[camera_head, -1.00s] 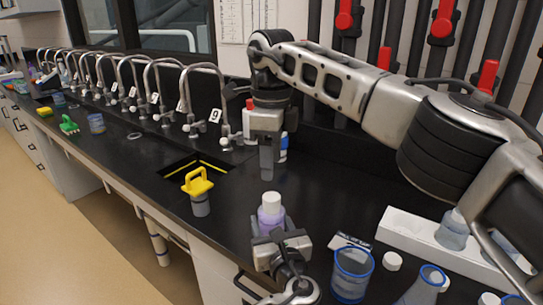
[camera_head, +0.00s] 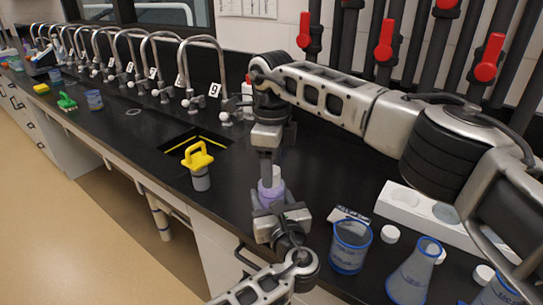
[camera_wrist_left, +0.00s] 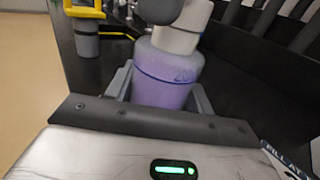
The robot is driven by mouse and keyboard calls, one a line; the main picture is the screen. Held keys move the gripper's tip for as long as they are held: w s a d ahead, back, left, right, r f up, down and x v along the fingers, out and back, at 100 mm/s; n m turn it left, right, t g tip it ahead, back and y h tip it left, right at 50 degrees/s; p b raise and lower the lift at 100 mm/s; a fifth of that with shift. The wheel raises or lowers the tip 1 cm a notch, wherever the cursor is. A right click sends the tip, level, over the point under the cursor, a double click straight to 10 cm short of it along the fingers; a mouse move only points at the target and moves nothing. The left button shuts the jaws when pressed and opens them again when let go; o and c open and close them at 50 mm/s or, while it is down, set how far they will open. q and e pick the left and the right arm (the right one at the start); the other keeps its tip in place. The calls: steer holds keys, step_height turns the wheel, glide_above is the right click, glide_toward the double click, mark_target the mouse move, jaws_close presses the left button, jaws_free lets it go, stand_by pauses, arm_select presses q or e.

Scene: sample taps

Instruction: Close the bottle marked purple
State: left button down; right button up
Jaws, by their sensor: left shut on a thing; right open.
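A small bottle (camera_head: 270,193) with purple liquid stands near the counter's front edge. It has a white cap-like top (camera_wrist_left: 176,38), and I cannot tell whether this is seated. My left gripper (camera_head: 282,217) is shut on the bottle's body from the front; its fingers flank the purple body in the left wrist view (camera_wrist_left: 160,92). My right gripper (camera_head: 266,172) points down from above and is open at the white top. In the left wrist view a grey finger (camera_wrist_left: 160,8) hides part of that top.
A yellow-handled piece (camera_head: 198,157) stands by a sink cutout to the left. Blue-rimmed beaker (camera_head: 350,247), flask (camera_head: 413,272), loose white cap (camera_head: 390,233) and white rack (camera_head: 405,203) are on the right. Numbered taps (camera_head: 200,75) line the back.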

steer(key=c, duration=1)
steer(key=shift+m, duration=0.9)
steer(key=o, duration=1.1)
steer(key=shift+o, duration=0.2)
steer(key=shift+r, duration=0.15)
step_height(320, 180, up, 12)
